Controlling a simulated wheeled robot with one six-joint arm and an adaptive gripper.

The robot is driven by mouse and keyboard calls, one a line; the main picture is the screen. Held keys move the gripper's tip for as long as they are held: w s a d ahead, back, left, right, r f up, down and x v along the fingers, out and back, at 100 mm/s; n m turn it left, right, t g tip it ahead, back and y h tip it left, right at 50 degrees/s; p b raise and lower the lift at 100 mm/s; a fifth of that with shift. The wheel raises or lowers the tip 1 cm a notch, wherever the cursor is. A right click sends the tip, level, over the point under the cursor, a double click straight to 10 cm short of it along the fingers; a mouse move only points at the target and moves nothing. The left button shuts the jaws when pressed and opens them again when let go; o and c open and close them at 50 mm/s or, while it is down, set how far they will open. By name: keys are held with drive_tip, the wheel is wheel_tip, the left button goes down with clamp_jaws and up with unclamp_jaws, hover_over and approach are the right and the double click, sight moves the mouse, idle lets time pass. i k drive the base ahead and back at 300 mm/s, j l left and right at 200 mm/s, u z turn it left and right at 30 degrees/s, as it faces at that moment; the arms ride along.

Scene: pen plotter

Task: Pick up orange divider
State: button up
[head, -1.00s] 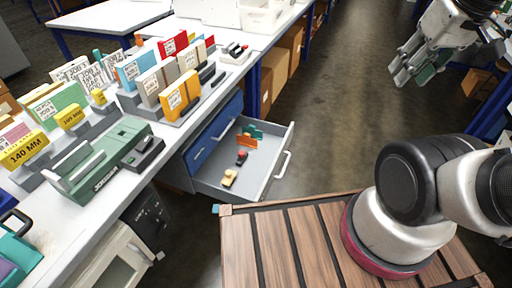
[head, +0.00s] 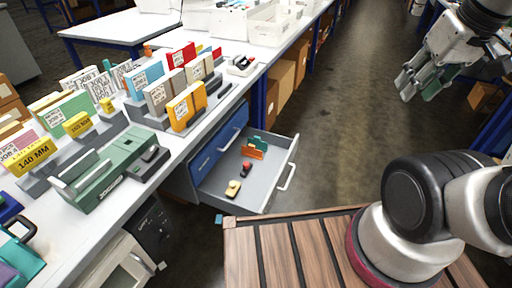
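The orange divider (head: 254,154) is a small upright piece in the open drawer (head: 276,181), near its back. A teal divider (head: 259,142) stands right behind it and partly shows above it. My gripper (head: 418,92) is at the upper right, high over the floor, far to the right of the drawer. Its fingers look apart, with greenish pads, and I see nothing held between them.
A red and black item (head: 246,168) and a cream item (head: 233,188) lie in the drawer. The long workbench (head: 152,182) with card holders and a green machine (head: 121,167) is at the left. My wooden deck is in front; open floor (head: 345,110) lies to the right.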

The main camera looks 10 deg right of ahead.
sight(251, 151)
drive_tip(key=i+l+u, duration=0.45)
drive_tip(key=l, duration=0.15)
drive_tip(key=i+l+u, duration=0.2)
drive_tip(key=l, duration=0.2)
drive_tip(key=i+l+u, duration=0.25)
drive_tip(key=k+l, duration=0.1)
